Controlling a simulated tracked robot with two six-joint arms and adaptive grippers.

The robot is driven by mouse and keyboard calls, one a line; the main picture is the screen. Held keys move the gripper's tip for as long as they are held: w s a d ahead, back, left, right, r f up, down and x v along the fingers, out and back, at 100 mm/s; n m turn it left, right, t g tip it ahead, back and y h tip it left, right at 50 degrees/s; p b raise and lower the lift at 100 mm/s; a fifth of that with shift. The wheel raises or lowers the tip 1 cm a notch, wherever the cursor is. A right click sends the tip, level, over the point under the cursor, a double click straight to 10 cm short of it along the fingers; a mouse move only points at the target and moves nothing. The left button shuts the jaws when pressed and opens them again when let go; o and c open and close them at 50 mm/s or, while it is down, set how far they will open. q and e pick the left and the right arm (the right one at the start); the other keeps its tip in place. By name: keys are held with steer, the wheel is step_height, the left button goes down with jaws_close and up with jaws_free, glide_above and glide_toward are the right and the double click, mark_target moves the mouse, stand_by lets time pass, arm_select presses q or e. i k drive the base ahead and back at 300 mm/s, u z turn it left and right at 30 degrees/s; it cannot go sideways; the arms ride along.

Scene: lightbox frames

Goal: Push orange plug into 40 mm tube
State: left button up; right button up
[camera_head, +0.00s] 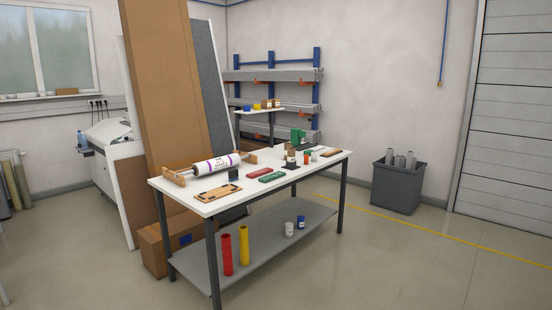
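A small orange-red piece (306,159) stands on the right half of the white-topped table; it is too small to tell whether it is the orange plug. A red tube (227,254) and a yellow tube (244,246) stand upright on the table's grey lower shelf. I cannot tell which tube is the 40 mm one. Neither of my grippers is in view.
The table (222,207) holds a roll on a wooden stand (216,164), a wooden board (218,193), red and green blocks and small items. Tall cardboard (165,90) leans behind it. A rack (271,90) stands at the back. Floor is clear in front and right.

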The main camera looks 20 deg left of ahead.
mark_target(291, 152)
steer(key=u, duration=0.65)
steer(key=i, duration=3.05)
steer(key=z, duration=0.5)
